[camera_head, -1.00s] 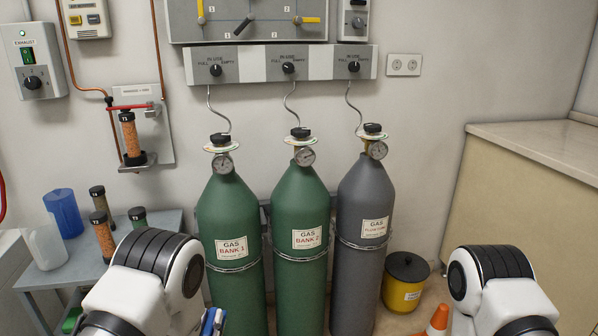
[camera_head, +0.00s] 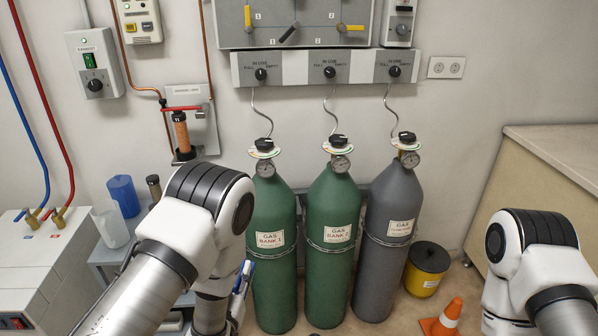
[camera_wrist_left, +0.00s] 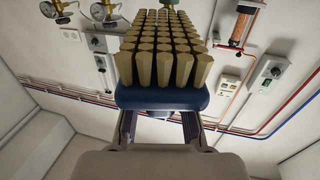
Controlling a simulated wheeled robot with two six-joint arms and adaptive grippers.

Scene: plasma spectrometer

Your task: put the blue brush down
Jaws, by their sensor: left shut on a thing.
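The blue brush shows in the left wrist view as a blue block (camera_wrist_left: 160,98) with rows of thick tan bristles (camera_wrist_left: 165,55) pointing away from my wrist. My left gripper (camera_wrist_left: 160,120) is shut on the brush, with one finger at each side of the blue block. In the head view only a bit of blue (camera_head: 246,271) shows beside my left arm, in front of the green cylinders. The arm hides most of the brush and the gripper there. My right arm enters at the right; its gripper is out of view.
Two green gas cylinders (camera_head: 268,215) (camera_head: 330,205) and a grey one (camera_head: 392,205) stand by the wall. A small grey table (camera_head: 100,256) holds a blue beaker (camera_head: 124,196) and a white jug (camera_head: 110,228). A yellow bin (camera_head: 425,270) and an orange cone (camera_head: 448,318) stand on the floor.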

